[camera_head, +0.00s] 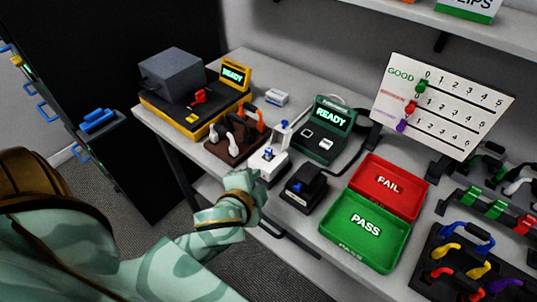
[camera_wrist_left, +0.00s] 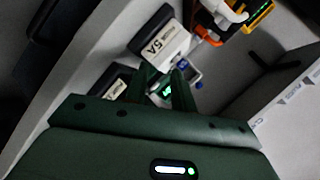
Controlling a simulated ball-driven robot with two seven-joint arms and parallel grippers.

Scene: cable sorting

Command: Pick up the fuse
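No piece can be told for certain as the fuse. A white block (camera_head: 270,166) stands at the table's front edge with a small blue piece (camera_head: 268,154) on top. My left gripper (camera_head: 250,184) is just in front of the white block in the head view. Its two dark green fingers (camera_wrist_left: 160,90) are apart, with nothing visibly clamped. My right gripper is out of view.
A black device (camera_head: 304,188) stands right of the white block. Behind are a green READY tester (camera_head: 323,130) and a yellow READY station (camera_head: 188,120). A red FAIL tray (camera_head: 388,184) and green PASS tray (camera_head: 365,228) lie to the right. Cable racks (camera_head: 490,207) fill the far right.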

